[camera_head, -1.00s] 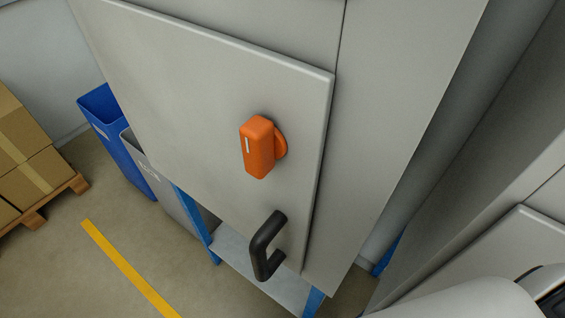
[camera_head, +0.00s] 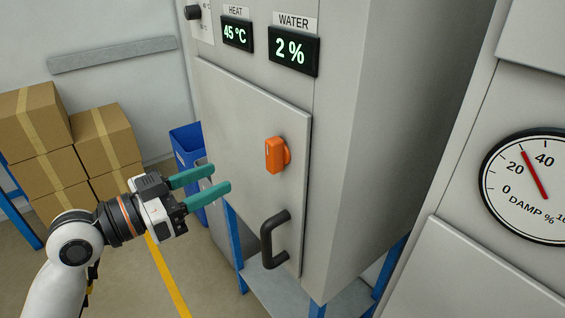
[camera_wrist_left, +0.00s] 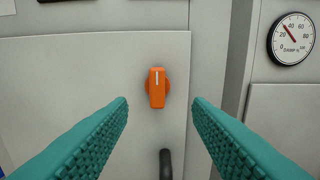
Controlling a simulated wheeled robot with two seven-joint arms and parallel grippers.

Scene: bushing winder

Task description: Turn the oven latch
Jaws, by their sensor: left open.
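The orange oven latch (camera_head: 275,155) sits on the right part of the grey oven door (camera_head: 240,130), its long grip upright with a white mark near the top. In the left wrist view the latch (camera_wrist_left: 156,88) is centred between and beyond my fingers. My left gripper (camera_head: 206,185) is open and empty, left of the latch in the head view and apart from it. Its two teal fingers (camera_wrist_left: 160,115) point toward the door. The door looks closed. My right gripper is not in view.
A black door handle (camera_head: 272,240) is below the latch. Displays above read heat 45 °C (camera_head: 237,33) and water 2 % (camera_head: 290,52). A damp gauge (camera_head: 535,185) is at right. A blue bin (camera_head: 186,150) and stacked boxes (camera_head: 75,150) stand at left.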

